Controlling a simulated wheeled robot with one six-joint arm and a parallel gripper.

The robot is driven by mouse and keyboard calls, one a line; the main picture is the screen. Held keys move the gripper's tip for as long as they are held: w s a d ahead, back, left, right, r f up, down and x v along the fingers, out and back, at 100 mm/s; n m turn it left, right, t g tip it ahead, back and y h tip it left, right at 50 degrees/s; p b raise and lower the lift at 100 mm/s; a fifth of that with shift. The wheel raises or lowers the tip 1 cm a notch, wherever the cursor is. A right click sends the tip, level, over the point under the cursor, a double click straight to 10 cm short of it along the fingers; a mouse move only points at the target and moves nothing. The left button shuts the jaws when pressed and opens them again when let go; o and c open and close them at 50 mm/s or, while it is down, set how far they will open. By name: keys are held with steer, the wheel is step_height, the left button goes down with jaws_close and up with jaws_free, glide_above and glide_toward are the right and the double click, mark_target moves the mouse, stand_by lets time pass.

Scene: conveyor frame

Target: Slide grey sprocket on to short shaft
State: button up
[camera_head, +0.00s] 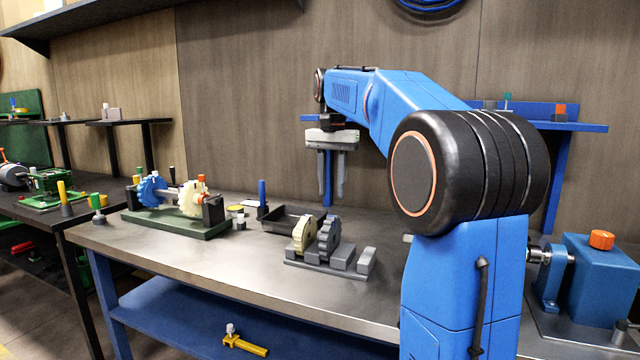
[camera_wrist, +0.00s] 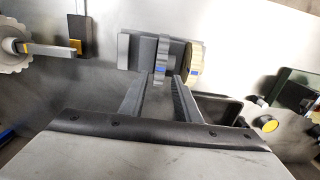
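The grey sprocket (camera_head: 328,236) stands upright in a grey slotted rack (camera_head: 310,267), left of my arm in the head view. It also shows in the wrist view (camera_wrist: 160,58), just beyond my fingertips. A cream sprocket (camera_head: 304,232) stands beside it in the same rack. My gripper (camera_head: 335,203) points down above and behind the rack, with its fingers apart and nothing between them. In the wrist view a shaft (camera_wrist: 52,49) runs from a pale toothed wheel (camera_wrist: 14,46) to a block at the left. I cannot tell whether this is the short shaft.
A green-based stand (camera_head: 176,222) with blue and cream sprockets is at the left of the metal bench (camera_head: 245,270). A black tray (camera_head: 285,222) and an upright blue peg (camera_head: 262,194) stand behind the rack. A blue machine (camera_head: 595,280) is at the right.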

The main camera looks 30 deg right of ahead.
mark_target(331, 217)
steer(key=shift+w, duration=0.2)
steer(key=shift+f, duration=3.9)
steer(key=shift+c, duration=0.9)
jaws_close()
steer(key=shift+r, duration=2.8)
steer(key=shift+s+d, duration=0.1)
steer(key=shift+s, duration=0.05)
